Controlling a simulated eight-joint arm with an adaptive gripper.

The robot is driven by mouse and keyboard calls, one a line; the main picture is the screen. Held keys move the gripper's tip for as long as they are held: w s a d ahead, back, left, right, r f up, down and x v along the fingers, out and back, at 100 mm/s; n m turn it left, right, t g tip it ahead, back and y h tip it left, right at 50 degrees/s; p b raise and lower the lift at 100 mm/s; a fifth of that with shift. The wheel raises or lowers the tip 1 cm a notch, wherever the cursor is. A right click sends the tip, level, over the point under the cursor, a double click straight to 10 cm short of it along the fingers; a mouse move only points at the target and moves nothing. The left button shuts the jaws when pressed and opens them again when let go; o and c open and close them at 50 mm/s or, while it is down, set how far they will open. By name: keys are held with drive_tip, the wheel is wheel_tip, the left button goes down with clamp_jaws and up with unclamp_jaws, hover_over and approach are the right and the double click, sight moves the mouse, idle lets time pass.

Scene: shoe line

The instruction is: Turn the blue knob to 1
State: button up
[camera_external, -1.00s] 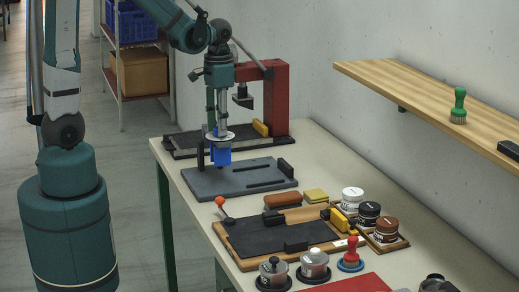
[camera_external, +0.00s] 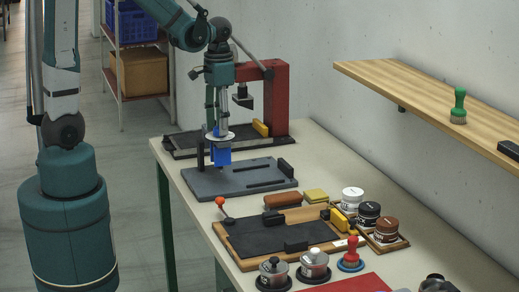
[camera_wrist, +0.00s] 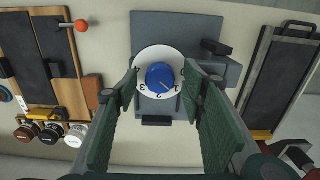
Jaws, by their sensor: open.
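The blue knob (camera_wrist: 160,76) sits in the middle of a white round dial (camera_wrist: 148,60) printed with the numbers 1, 2 and 3. Its pointer mark faces the lower right in the wrist view, around the 1 and 2; the exact setting is hard to read. In the external view, the white dial (camera_external: 217,138) stands above a grey plate (camera_external: 262,180), with a blue part below it. My gripper (camera_wrist: 160,80) is open above the dial, its green fingers on either side of the knob, with gaps visible. In the external view my gripper (camera_external: 218,125) hides part of the knob.
A red press (camera_external: 281,100) stands behind. A wooden-edged board (camera_external: 240,262) with an orange-tipped lever (camera_external: 220,201), several jars (camera_external: 386,230) and a red-handled stamp (camera_external: 352,245) stand nearer the camera. A wooden shelf (camera_external: 420,90) is on the wall.

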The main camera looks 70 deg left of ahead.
wheel_tip(320, 180, up, 12)
drive_tip(key=shift+f, duration=0.25)
idle(0.5)
idle(0.6)
drive_tip(key=s+d+f+t+b, duration=0.4)
drive_tip(key=s+d+t+b, duration=0.2)
drive_tip(key=s+d, duration=0.4)
drive_tip(key=shift+d+t+b, duration=0.4)
drive_tip(key=shift+d+t, duration=0.2)
drive_tip(key=shift+d, duration=0.15)
idle(2.3)
